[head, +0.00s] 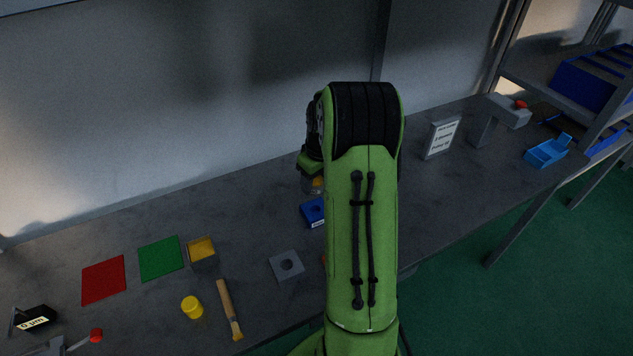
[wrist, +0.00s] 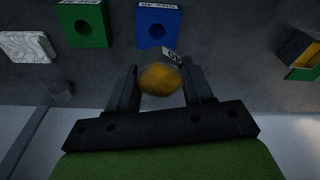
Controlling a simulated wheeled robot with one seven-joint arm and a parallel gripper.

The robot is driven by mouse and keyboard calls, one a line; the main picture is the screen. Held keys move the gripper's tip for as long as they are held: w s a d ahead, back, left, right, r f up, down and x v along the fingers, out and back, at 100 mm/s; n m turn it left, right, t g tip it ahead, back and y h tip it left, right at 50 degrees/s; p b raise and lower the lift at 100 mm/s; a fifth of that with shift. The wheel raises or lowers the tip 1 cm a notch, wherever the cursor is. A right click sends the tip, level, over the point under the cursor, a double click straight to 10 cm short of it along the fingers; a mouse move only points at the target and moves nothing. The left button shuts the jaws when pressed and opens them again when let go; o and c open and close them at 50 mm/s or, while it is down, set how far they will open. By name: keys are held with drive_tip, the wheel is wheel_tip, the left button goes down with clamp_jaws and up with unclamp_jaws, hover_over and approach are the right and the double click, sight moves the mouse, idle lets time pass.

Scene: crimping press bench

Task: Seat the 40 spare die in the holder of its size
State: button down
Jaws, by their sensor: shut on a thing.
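My gripper (wrist: 161,72) is shut on the spare die (wrist: 159,80), an orange-yellow piece with a pale label that appears to read 40. The blue holder (wrist: 158,27), a block with a round hole, lies just beyond the die in the wrist view, and the die is apart from it. The holder's label is upside down and hard to read. A green holder (wrist: 84,26) with a similar hole stands left of it. In the head view the blue holder (head: 312,212) lies below my gripper (head: 313,184), and my arm hides the green one.
In the head view a grey block with a hole (head: 287,265), a brush (head: 230,309), a yellow cylinder (head: 192,307) and a yellow box (head: 202,250) lie to the left. A sign (head: 440,138) and a blue bin (head: 546,152) stand right. A patterned pale block (wrist: 27,46) lies by the green holder.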

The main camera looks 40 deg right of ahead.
drive_tip(key=shift+d, duration=0.15)
drive_tip(key=shift+f, duration=0.1)
wheel_tip(320, 180, down, 6)
drive_tip(key=b, duration=0.4)
drive_tip(key=shift+b, duration=0.4)
drive_tip(key=shift+f+b, duration=1.05)
drive_tip(key=shift+f, duration=0.1)
idle(1.2)
drive_tip(key=shift+c, duration=1.8)
unclamp_jaws()
drive_tip(key=shift+s, duration=0.1)
wheel_tip(320, 180, up, 16)
drive_tip(key=s+p, duration=0.2)
drive_tip(key=shift+s+f+p, duration=0.2)
drive_tip(key=shift+p, duration=0.15)
